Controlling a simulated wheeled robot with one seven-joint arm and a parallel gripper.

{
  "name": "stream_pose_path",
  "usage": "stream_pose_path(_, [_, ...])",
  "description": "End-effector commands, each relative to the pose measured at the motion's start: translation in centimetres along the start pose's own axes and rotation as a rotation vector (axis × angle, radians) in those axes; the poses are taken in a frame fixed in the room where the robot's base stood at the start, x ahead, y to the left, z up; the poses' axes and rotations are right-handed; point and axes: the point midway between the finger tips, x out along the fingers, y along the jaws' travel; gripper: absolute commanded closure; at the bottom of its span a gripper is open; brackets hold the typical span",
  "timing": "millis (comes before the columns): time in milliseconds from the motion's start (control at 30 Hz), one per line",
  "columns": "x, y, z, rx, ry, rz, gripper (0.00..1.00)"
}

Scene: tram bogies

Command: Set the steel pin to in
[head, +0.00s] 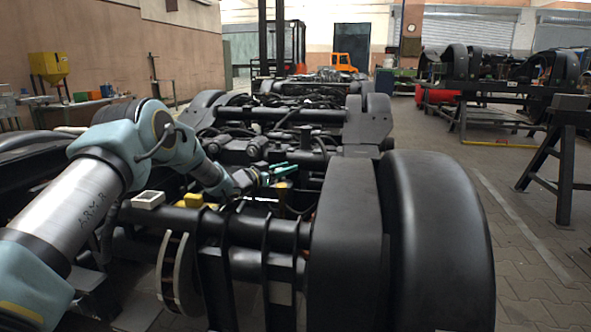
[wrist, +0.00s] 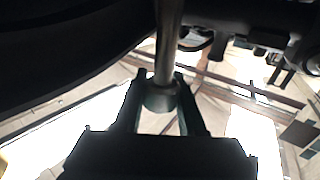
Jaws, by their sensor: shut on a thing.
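The steel pin (wrist: 169,42) is a grey rod in the wrist view, running from the top edge down between my fingers, with a wider round end. My gripper (wrist: 160,80) is shut on that end, one dark finger on each side. In the head view my gripper (head: 280,173), with teal fingers, is among the dark bogie parts at the middle. The pin cannot be made out there. How far the pin sits in any hole cannot be told.
A white block (head: 148,199) and a yellow part (head: 191,201) lie close under the arm. Paved floor (head: 520,230) is clear at the right, beside a trestle (head: 566,165).

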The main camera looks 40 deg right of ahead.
Motion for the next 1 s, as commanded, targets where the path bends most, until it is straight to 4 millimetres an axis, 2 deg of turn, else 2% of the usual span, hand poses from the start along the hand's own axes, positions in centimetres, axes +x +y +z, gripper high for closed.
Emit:
stream_pose_path(33, [-0.9, -1.4, 0.1, 0.002, -0.002, -0.005, 1.0])
stream_pose_path(200, [-3.5, -5.1, 0.1, 0.002, -0.002, -0.006, 1.0])
stream_pose_path(500, [-6.9, -10.3, 0.2, 0.002, -0.003, -0.004, 1.0])
stream_pose_path(700, [-7.8, -11.7, 0.1, 0.001, -0.002, -0.001, 1.0])
stream_pose_path(1000, [-8.1, -12.1, 0.1, 0.001, -0.003, -0.005, 1.0])
